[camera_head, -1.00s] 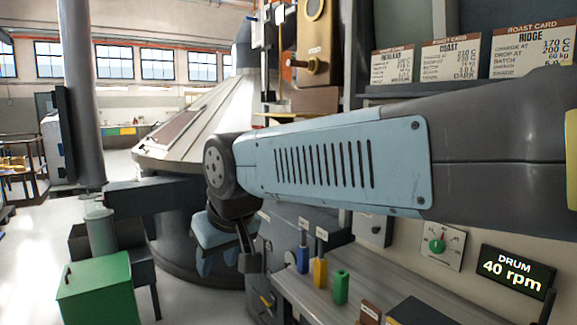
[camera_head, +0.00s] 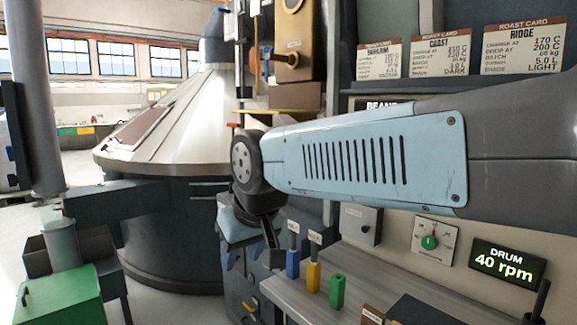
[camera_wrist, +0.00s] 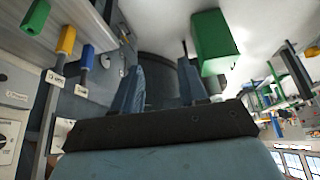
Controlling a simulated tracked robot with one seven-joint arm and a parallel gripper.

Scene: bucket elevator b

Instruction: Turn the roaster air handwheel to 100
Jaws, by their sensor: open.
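I cannot make out the roaster air handwheel in either view; my own arm covers part of the control panel in the head view. My gripper (camera_head: 250,257) hangs below the wrist, to the right of the large cone-topped drum (camera_head: 170,215) and left of the lever bench. In the wrist view my gripper (camera_wrist: 160,85) shows two blue fingers apart, with nothing between them but the dark floor area behind. It touches nothing that I can see.
Blue, yellow and green handles (camera_head: 313,275) stand along the grey bench at front. A green box (camera_head: 60,290) stands front left. A green-knobbed dial (camera_head: 430,242) and the drum display reading 40 rpm (camera_head: 508,264) are at right. Roast cards (camera_head: 435,55) stand above.

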